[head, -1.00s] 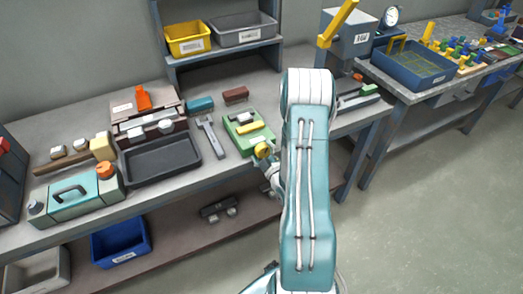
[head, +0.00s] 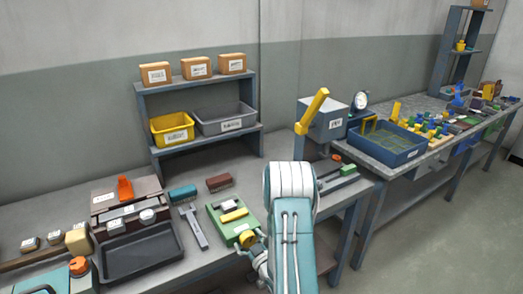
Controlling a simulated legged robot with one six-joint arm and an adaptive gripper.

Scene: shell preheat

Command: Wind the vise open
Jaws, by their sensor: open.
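The vise appears to be the green block-shaped fixture (head: 229,218) on the workbench, with a yellow bar (head: 234,214) and a pale piece on top. A round yellow knob (head: 247,238) is at its front end. My gripper (head: 251,252) is just in front of this knob, at the bench's front edge, with its fingers small and partly hidden by my arm. It is open. Whether its fingers touch the knob I cannot tell.
A shelf (head: 147,113) holds a yellow bin and a grey bin. A yellow-levered press (head: 325,122) stands to the right.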

